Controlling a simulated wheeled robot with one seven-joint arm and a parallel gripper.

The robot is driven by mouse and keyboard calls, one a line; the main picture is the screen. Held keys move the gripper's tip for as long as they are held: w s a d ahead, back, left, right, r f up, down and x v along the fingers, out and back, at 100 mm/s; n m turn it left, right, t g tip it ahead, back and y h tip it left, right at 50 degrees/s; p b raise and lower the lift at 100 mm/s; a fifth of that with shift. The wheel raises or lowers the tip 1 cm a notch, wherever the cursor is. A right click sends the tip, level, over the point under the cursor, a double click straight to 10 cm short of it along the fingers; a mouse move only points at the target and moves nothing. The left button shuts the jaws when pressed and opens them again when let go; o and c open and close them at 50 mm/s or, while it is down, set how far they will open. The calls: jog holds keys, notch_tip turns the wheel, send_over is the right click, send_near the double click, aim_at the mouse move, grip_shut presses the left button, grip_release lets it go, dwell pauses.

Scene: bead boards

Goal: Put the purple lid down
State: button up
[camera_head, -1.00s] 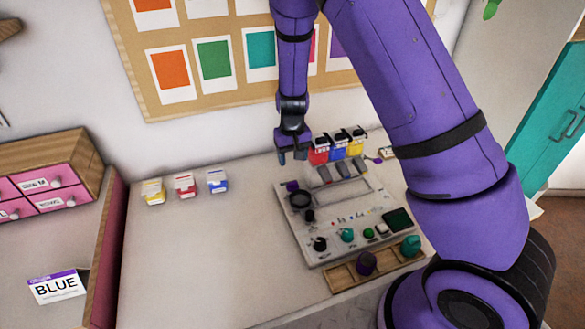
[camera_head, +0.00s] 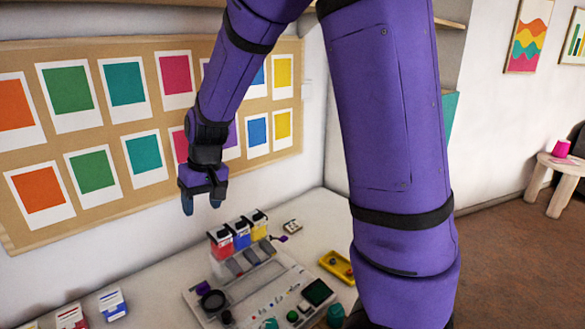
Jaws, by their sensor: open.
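My gripper (camera_head: 202,207) is raised in front of the card board on the wall, above and left of the bead-coloured containers. Its jaws are open and point down, with nothing visible between them. A small dark purple piece (camera_head: 203,287) sits at the left end of the grey-white machine (camera_head: 238,312), beside a black ring. Another small purple item (camera_head: 280,239) lies right of the containers. I cannot tell whether either one is the purple lid. The machine's front edge is cut off by the frame.
Red, blue and yellow containers (camera_head: 237,235) stand behind the machine, below my gripper. A yellow tray (camera_head: 337,265) lies to its right. Small labelled tubs (camera_head: 112,303) stand at the left. The table between tubs and machine is clear.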

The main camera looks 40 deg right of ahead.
jog(key=s+d+r+t, duration=0.1)
jog(key=s+r, duration=0.4)
jog(key=s, duration=0.3)
jog(key=s+d+r+t+h, duration=0.1)
jog(key=s+d+r, duration=0.1)
jog(key=s+r, duration=0.3)
jog(key=s+d+r+t, duration=0.1)
jog(key=s+r, duration=0.4)
jog(key=s, duration=0.6)
jog(key=shift+s+d+t+h, duration=0.3)
jog(key=shift+s+d+h, duration=0.1)
jog(key=shift+d, duration=0.15)
